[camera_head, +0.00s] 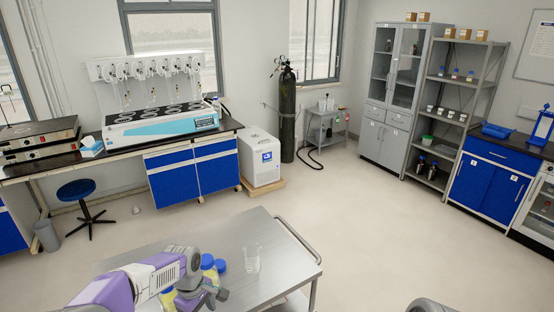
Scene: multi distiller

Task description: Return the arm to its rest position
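My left arm, purple and white, reaches in from the lower left over a steel cart (228,232). My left gripper (208,296) is at the near side of the cart, close to bottles with blue lids and yellow bodies (210,268). The arm partly covers these bottles. Whether the fingers are open, shut or touching a bottle cannot be told. A clear glass beaker (252,258) stands upright on the cart, to the right of the gripper and apart from it. A rounded grey part, likely of my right arm, shows at the bottom edge; its gripper is out of view.
The cart has a rail handle (299,235) at its right. A multi-position distiller (160,118) stands on the back bench. A blue stool (77,190), white chiller (260,160) and gas cylinder (287,115) stand behind. Cabinets and shelves line the right. The middle floor (370,210) is clear.

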